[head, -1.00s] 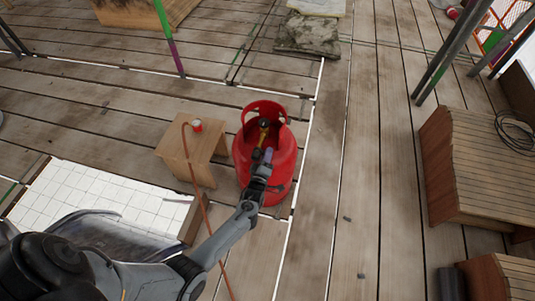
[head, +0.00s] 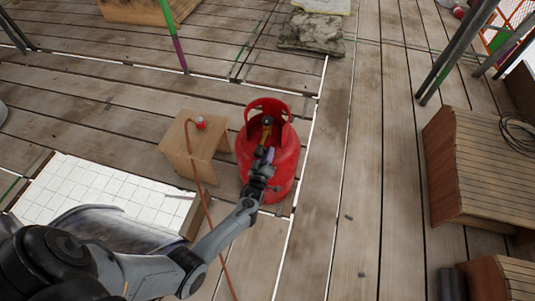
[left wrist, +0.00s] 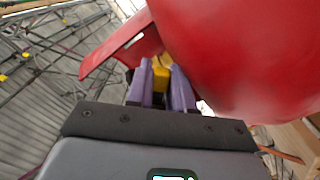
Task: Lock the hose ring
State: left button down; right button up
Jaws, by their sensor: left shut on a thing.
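A red gas cylinder (head: 283,174) stands upright on the deck, with an open red collar around its top. Inside the collar are a black-topped fitting (head: 267,121) and a yellow part (head: 265,135). My left gripper (head: 267,156) reaches into the collar's open side. In the left wrist view its purple fingers (left wrist: 162,88) are shut on the yellow part (left wrist: 161,75), mostly hidden between them. The red cylinder (left wrist: 245,55) fills the upper right there. An orange hose (head: 194,160) hangs over a wooden stool. I cannot make out a separate ring. My right gripper is not in view.
The wooden stool (head: 178,148) stands just left of the cylinder, with a small red item (head: 200,122) on top. A white tiled panel (head: 75,190) lies at the left. Wooden crates (head: 475,165) stand at the right.

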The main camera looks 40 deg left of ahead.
pick_arm(q)
jog(key=shift+f, duration=0.1)
jog(key=c, duration=1.1)
grip_release()
jog(key=shift+s+f, duration=0.1)
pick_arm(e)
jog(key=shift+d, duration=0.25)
